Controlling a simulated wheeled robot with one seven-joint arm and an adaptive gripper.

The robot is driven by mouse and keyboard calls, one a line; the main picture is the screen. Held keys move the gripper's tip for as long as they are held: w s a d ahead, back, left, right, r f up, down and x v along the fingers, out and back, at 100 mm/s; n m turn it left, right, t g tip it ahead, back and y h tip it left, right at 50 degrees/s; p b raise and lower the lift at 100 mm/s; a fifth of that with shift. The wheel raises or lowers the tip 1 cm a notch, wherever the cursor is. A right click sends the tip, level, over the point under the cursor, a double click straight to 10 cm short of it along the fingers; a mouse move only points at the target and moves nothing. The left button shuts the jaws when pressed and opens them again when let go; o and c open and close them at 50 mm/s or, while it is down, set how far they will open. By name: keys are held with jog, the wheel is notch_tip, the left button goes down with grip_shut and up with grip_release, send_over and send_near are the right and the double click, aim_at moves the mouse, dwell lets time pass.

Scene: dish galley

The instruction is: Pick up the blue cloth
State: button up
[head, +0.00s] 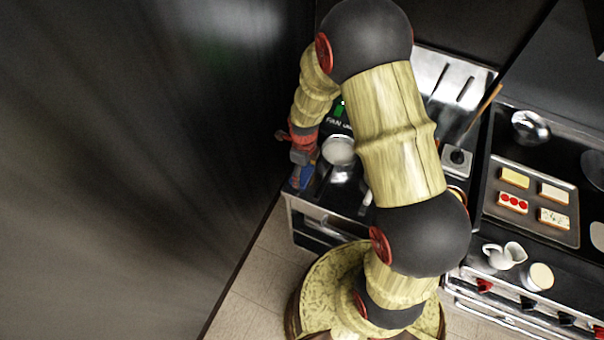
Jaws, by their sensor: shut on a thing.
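The blue cloth (302,177) shows as a small blue patch at the left end of the dark counter, near its front corner. My gripper (301,163) is right above it, pointing down, with its fingers shut on the cloth. Part of the cloth is hidden by the gripper. I cannot tell whether the cloth is clear of the counter.
A white round container (339,151) stands just right of the gripper. A dark wall or panel (130,150) is close on the left. Further right are a tray (560,233) with several food pieces, a white pitcher (505,255) and a cup (540,277).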

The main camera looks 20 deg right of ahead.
jog(key=shift+r, duration=0.1)
jog(key=shift+r, duration=0.55)
jog(key=s+d+r, duration=0.6)
jog(key=s+r, duration=0.5)
jog(key=s, duration=0.1)
jog(key=shift+s+d+r, duration=0.2)
jog(key=shift+d+r, duration=0.1)
jog(key=shift+r, duration=0.05)
jog(key=o, duration=0.6)
jog(key=c, duration=0.5)
